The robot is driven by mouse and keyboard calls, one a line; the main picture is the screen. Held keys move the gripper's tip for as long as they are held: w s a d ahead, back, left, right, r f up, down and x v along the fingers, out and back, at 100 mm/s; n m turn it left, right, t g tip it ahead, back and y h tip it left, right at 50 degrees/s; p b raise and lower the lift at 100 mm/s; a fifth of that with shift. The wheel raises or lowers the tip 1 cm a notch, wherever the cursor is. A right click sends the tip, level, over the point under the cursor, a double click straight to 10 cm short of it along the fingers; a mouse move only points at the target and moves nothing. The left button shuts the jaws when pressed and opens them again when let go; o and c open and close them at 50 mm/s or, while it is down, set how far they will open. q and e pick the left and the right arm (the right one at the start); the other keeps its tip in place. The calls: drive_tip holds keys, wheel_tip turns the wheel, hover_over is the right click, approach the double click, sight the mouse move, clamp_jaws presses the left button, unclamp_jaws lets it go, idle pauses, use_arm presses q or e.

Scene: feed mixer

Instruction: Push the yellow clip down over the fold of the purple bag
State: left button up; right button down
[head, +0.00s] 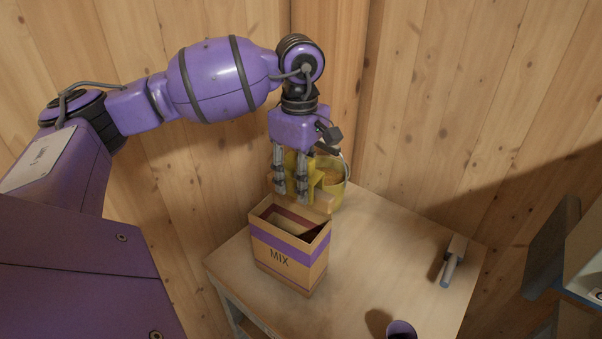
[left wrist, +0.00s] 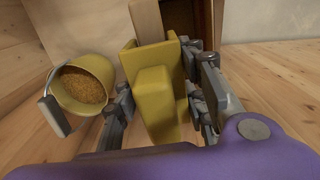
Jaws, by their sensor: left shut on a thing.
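The yellow clip (head: 314,178) is between the fingers of my left gripper (head: 291,192), which is shut on it. In the left wrist view the clip (left wrist: 157,100) fills the middle between the fingers (left wrist: 158,92), with a pale wooden-looking piece at its far end. The bag (head: 285,262) is brown with a purple band and the word MIX. It stands upright on the table, and its top looks open with a dark inside; I cannot make out a fold. The clip is above and behind the bag's back edge, apparently apart from it. My right gripper is not in view.
A yellow bucket of grain (head: 335,190) stands behind the clip, close to my left gripper. A grey scoop (head: 452,262) lies at the table's right side. A purple cup (head: 401,329) is at the front edge. The table (head: 375,240) is clear between them. Wooden walls stand behind.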

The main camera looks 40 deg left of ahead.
use_arm(q)
drive_tip(key=shift+f+b, duration=0.35)
drive_tip(key=shift+f, duration=0.7)
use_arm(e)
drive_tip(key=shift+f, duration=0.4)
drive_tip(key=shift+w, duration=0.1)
use_arm(q)
drive_tip(key=o, duration=1)
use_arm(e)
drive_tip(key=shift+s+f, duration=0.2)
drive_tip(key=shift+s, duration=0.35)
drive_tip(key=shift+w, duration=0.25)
